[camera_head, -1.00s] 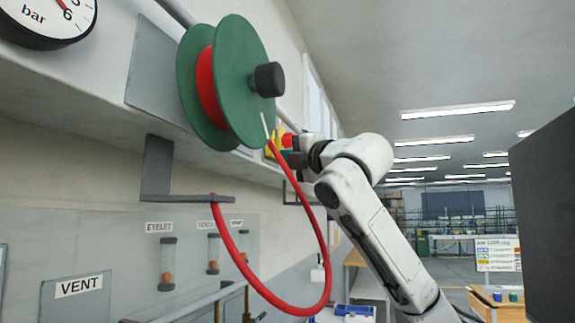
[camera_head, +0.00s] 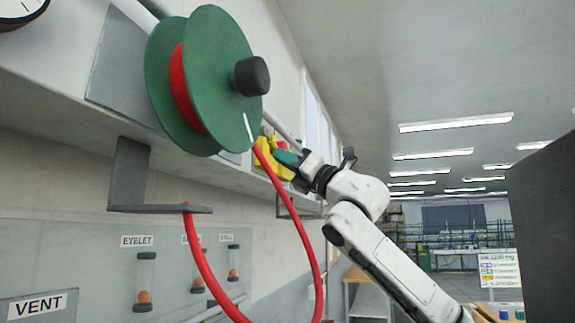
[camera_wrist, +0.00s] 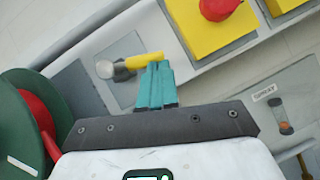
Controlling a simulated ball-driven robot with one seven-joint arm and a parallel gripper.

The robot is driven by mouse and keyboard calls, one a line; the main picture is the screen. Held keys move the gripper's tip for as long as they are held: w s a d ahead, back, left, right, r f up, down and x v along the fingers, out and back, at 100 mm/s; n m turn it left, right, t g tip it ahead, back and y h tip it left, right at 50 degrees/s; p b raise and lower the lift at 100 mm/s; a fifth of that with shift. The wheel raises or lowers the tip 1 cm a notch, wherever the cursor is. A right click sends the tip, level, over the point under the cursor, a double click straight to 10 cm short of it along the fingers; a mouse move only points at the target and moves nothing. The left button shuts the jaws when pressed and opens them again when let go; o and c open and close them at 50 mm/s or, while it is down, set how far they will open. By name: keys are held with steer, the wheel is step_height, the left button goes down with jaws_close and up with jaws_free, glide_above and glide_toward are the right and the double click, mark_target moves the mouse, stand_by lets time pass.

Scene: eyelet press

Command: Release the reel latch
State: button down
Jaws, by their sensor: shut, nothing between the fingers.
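The green reel (camera_head: 225,100) with red hose wound on it hangs on the wall ledge at upper left. In the wrist view the reel (camera_wrist: 15,112) shows at the left edge. A yellow lever (camera_wrist: 143,61) on a grey round pivot (camera_wrist: 106,69) sits on the ledge right of the reel and looks like the latch. My gripper (camera_wrist: 158,66) has teal fingers shut together, with their tips at the lever's right end. I cannot tell whether they touch it. In the head view my gripper (camera_head: 287,157) is right of the reel, near yellow parts.
A red button on a yellow box (camera_wrist: 212,30) is close beyond my fingers. A loop of red hose (camera_head: 305,245) hangs below the reel. A grey bracket (camera_head: 130,175) juts out under the ledge. A dark panel (camera_head: 548,225) stands at right.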

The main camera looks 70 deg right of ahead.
steer(key=shift+w+d+r+p, duration=0.1)
steer(key=shift+d+r+p, duration=0.4)
steer(key=shift+r, duration=0.2)
steer(key=shift+d+r, duration=0.1)
steer(key=shift+r, duration=0.1)
